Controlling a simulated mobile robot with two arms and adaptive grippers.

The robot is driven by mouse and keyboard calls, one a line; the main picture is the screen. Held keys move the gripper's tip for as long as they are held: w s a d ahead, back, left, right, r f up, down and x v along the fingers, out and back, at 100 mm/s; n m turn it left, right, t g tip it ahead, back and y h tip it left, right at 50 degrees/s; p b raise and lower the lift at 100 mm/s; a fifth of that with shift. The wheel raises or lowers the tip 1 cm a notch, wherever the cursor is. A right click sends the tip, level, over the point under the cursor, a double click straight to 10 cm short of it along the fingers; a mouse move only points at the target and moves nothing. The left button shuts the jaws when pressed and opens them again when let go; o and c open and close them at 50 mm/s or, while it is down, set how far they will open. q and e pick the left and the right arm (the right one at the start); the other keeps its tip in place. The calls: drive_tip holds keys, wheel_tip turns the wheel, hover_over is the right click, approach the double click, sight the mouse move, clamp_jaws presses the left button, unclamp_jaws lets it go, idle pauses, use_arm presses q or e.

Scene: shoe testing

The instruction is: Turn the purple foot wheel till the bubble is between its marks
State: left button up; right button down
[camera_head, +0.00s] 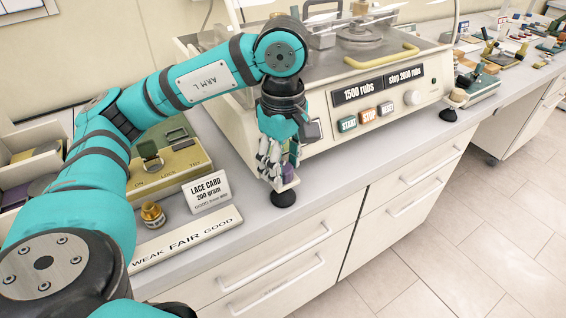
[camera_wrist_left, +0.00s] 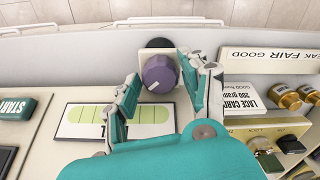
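The purple foot wheel (camera_wrist_left: 160,74) with a white pointer line sits on a cream bracket above a round black foot in the left wrist view. My left gripper (camera_wrist_left: 163,72) has a finger on each side of the wheel, spread, with narrow gaps seeming to show between fingers and wheel. In the head view the left gripper (camera_head: 278,165) points down at the machine's near corner and mostly hides the wheel. My right gripper is not in view.
The rub machine (camera_head: 400,110) stands behind the gripper, with its black foot (camera_head: 284,198) near the bench edge. A lace card sign (camera_head: 207,192), a brass weight (camera_head: 153,214) and a WEAK FAIR GOOD strip (camera_head: 187,238) lie to the left.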

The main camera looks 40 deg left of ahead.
use_arm(q)
wheel_tip(320, 180, up, 12)
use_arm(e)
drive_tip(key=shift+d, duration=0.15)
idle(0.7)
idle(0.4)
